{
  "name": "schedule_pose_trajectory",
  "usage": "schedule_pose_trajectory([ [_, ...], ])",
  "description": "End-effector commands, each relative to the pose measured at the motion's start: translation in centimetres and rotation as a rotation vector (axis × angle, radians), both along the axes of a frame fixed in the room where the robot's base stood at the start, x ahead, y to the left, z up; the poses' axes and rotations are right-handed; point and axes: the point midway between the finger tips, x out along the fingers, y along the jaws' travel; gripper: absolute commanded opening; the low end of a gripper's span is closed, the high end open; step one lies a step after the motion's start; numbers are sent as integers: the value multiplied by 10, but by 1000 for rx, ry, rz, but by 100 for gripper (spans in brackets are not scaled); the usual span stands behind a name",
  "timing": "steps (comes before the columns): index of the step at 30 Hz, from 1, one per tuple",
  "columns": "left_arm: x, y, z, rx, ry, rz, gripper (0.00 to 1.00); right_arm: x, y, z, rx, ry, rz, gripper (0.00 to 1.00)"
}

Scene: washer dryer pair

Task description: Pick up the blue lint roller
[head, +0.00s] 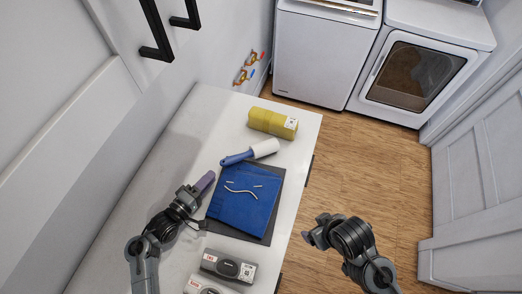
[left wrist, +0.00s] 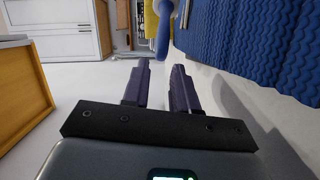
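The lint roller has a blue handle (head: 236,159) and a white roller head (head: 264,148). It lies on the white counter just beyond the blue folded cloth (head: 245,200), handle pointing left. In the left wrist view its blue handle (left wrist: 163,32) shows at the top, ahead of the fingertips. My left gripper (head: 207,181) is low over the counter, left of the cloth and short of the handle. Its purple-grey fingers (left wrist: 162,66) are apart with nothing between them. My right gripper (head: 312,234) is off the counter's right side, over the floor; its fingers are too small to read.
A yellow package (head: 268,121) lies beyond the roller. Grey-and-white boxes (head: 228,266) sit at the counter's near end. The cloth lies on a dark mat (head: 266,233) beside the left gripper. The wall bounds the counter's left side. Counter left of the roller is clear.

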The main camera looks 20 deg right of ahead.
Motion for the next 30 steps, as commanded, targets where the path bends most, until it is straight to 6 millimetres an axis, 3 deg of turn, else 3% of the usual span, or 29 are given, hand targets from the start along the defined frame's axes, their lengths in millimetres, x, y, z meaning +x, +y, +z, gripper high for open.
schedule_pose_trajectory([
  [21,41,-49,-8,5,-2,0,28,0,3,-6,11,1,-6,81],
  [30,43,-51,-8,5,-2,1,26,0,3,-6,11,1,-6,81],
])
